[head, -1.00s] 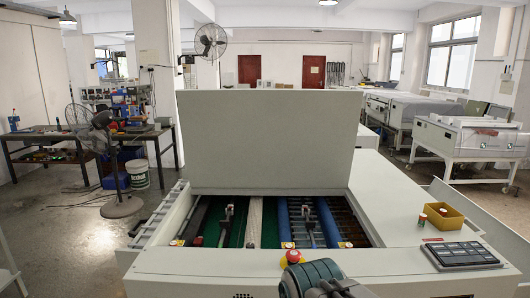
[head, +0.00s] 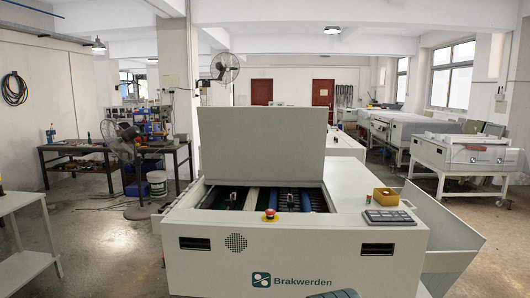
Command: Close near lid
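The near lid (head: 262,142) is a large flat pale grey panel. It stands raised, nearly upright, at the back of the opening in the plate processor (head: 300,262). Below it the open bay (head: 265,200) shows dark, green and blue rollers and small brackets. My gripper is not in view. Only a small dark grey piece, probably of my arm, shows at the bottom edge, in front of the machine and well apart from the lid.
A red emergency button (head: 270,215) sits on the front rim. A keypad (head: 389,217) and a yellow box (head: 386,196) lie on the right top. A grey table (head: 24,205) stands at the left, with open floor between it and the machine.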

